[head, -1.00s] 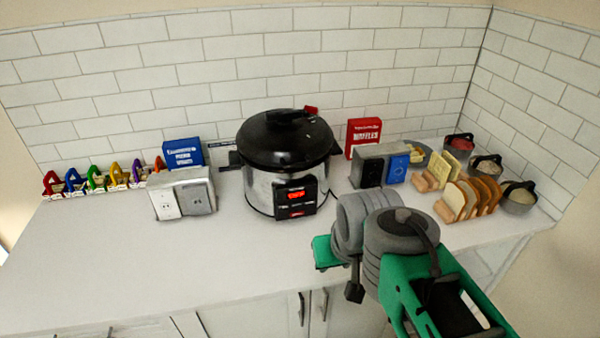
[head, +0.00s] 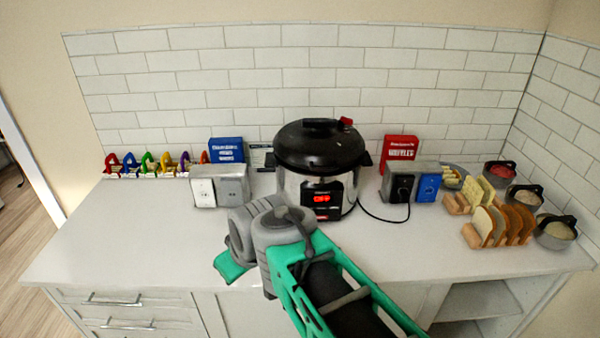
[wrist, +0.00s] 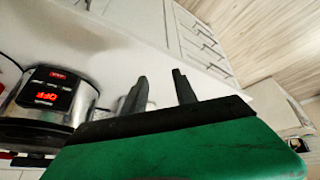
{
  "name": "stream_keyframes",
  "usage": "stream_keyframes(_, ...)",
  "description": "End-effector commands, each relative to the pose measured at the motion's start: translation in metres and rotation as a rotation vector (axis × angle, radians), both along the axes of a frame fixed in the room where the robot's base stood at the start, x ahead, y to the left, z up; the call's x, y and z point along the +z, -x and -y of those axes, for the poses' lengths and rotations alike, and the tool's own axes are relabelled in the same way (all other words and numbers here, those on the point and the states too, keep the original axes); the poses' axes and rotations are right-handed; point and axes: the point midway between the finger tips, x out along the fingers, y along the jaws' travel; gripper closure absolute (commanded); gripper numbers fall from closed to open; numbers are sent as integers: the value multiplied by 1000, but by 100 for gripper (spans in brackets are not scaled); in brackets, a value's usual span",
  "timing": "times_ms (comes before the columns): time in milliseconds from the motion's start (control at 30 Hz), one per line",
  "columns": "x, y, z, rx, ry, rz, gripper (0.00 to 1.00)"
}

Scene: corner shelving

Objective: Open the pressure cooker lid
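The pressure cooker (head: 295,190) stands on the counter against the tiled wall, a steel pot with a lit red display on its front. Its black lid (head: 320,150) is on top, with a dark handle and a red piece at the right. My gripper is in front of the cooker, hidden behind my arm in the head view. In the wrist view my gripper (wrist: 160,88) has its two dark fingers apart with nothing between them. The cooker's display (wrist: 45,90) shows at the left of that view, beside the fingers and apart from them.
A grey outlet box (head: 220,188) stands left of the cooker and another (head: 402,186) right of it, with a black cord. A blue box (head: 226,150) and a red box (head: 400,153) stand behind. Bread racks (head: 490,228) and bowls are at right. The counter's front left is clear.

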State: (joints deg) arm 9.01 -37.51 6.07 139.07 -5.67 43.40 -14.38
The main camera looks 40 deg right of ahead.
Motion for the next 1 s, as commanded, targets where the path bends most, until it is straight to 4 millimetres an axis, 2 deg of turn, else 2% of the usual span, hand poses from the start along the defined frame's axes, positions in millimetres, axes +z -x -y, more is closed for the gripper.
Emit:
stream_keyframes(33, -5, -19, 25, 61, 55, 59, 66)
stream_keyframes(67, -4, -32, 41, 120, 105, 106, 66)
stream_keyframes(100, -2, -49, 65, 199, 185, 174, 66)
stream_keyframes(167, 3, -70, 108, 307, 332, 274, 66)
stream_keyframes(200, 9, -79, 138, 366, 444, 335, 66)
stream_keyframes(300, 26, -85, 210, 460, 738, 439, 66)
stream_keyframes(400, 41, -73, 266, 493, 985, 470, 66)
stream_keyframes(433, 45, -69, 278, 496, 1041, 472, 66)
stream_keyframes(500, 52, -62, 297, 499, 1133, 469, 66)
stream_keyframes(600, 57, -63, 307, 505, 1182, 467, 66)
stream_keyframes(900, 46, -113, 325, 509, 1179, 466, 66)
stream_keyframes(1000, 42, -124, 329, 508, 1179, 465, 66)
